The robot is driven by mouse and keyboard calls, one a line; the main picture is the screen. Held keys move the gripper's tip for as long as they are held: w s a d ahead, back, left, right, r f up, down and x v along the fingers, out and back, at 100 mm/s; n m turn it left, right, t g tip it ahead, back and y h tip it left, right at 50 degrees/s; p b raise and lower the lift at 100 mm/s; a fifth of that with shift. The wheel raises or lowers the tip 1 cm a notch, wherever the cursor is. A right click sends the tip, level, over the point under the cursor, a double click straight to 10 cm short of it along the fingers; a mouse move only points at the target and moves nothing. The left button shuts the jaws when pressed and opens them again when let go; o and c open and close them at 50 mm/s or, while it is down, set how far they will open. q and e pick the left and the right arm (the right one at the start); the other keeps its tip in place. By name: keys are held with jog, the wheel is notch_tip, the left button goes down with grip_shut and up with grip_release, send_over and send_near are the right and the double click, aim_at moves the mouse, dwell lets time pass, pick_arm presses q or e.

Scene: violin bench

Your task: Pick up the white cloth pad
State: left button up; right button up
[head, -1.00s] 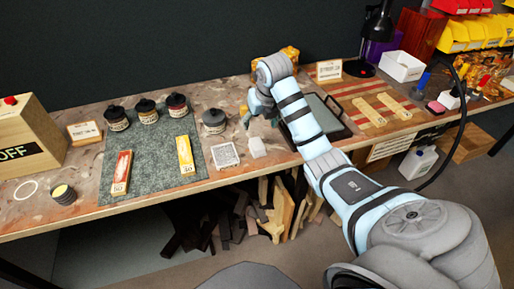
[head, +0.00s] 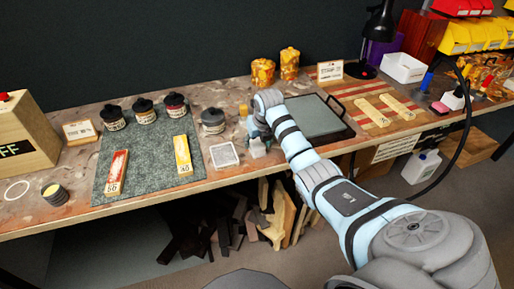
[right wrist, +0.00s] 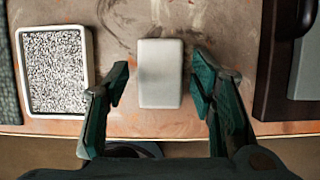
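The white cloth pad (right wrist: 160,72), a pale rounded block, lies on the bench near its front edge. In the head view the pad (head: 257,153) is partly hidden by my right gripper (head: 258,136). In the right wrist view my right gripper (right wrist: 162,82) is open, with one finger to each side of the pad's near part. Gaps show between both fingers and the pad, and it is not held. My left gripper is not in view.
A white-framed speckled tile (right wrist: 55,70) lies just left of the pad. A dark-framed tray (head: 318,118) is on the right. The bench's front edge (right wrist: 150,138) is close.

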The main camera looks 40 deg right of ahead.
jog(key=c, duration=0.7)
jog(key=shift+r, duration=0.15)
jog(key=shift+c, duration=0.2)
notch_tip(320, 180, up, 13)
jog(key=p, duration=0.4)
notch_tip(320, 180, up, 7)
jog(key=p, duration=0.7)
send_over(258, 144)
